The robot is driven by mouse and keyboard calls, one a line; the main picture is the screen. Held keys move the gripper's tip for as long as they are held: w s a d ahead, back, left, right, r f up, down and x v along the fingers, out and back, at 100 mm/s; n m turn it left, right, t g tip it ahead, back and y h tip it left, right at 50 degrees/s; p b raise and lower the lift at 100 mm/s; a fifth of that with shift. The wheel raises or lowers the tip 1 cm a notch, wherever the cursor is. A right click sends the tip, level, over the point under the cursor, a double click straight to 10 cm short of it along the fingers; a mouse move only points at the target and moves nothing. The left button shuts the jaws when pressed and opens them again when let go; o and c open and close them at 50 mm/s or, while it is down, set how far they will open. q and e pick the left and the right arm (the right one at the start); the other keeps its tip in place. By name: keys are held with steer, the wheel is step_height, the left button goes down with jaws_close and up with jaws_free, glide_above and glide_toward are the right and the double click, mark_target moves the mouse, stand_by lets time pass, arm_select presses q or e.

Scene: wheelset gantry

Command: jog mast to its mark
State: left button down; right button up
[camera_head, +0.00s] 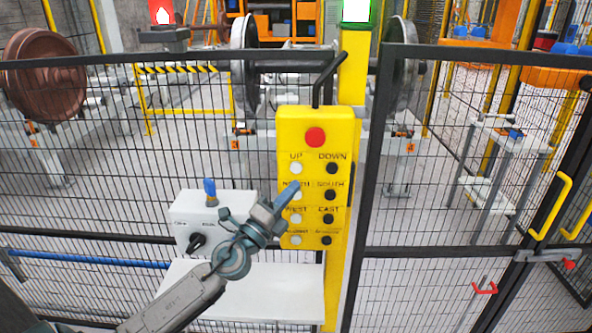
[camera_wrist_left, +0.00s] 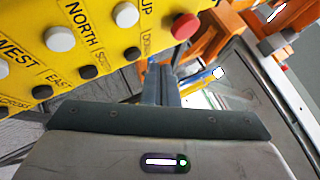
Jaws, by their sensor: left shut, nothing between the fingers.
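The yellow pendant (camera_head: 314,207) hangs upright at the fence, with a red button (camera_head: 315,137) on top and rows of white and black buttons labelled UP, DOWN, NORTH, SOUTH, WEST, EAST. The bottom labels are too small to read. My left gripper (camera_head: 292,192) is shut and empty, its tips over the NORTH label and white NORTH button. In the left wrist view the fingers (camera_wrist_left: 161,86) point along the tilted pendant face (camera_wrist_left: 95,55); contact with a button cannot be told. I cannot tell which structure is the mast or where its mark is. My right gripper is not in view.
A grey switch box (camera_head: 200,220) with a black knob and a blue handle stands left of the pendant, above a white shelf (camera_head: 245,290). Black mesh fencing spans the view.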

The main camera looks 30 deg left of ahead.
mark_target(296, 168)
arm_select(q)
steer(key=shift+w+a+b, duration=0.2)
steer(key=shift+w+a, duration=0.25)
steer(key=shift+w, duration=0.3)
steer(key=shift+w+a+b, duration=0.15)
steer(key=shift+w+a, duration=0.35)
steer(key=shift+w, duration=0.3)
steer(key=shift+w+a+b, duration=0.2)
steer(key=shift+w+a, duration=0.25)
steer(key=shift+w, duration=0.3)
steer(key=shift+w+a, duration=0.2)
steer(key=shift+w, duration=0.15)
steer(key=shift+w+a+b, duration=0.2)
steer(key=shift+w+b, duration=0.1)
steer(key=shift+b, duration=0.05)
stand_by(0.9)
steer(key=shift+s+d, duration=0.1)
steer(key=shift+s, duration=0.05)
steer(key=shift+s+d, duration=0.35)
steer(key=shift+s, duration=0.2)
stand_by(0.3)
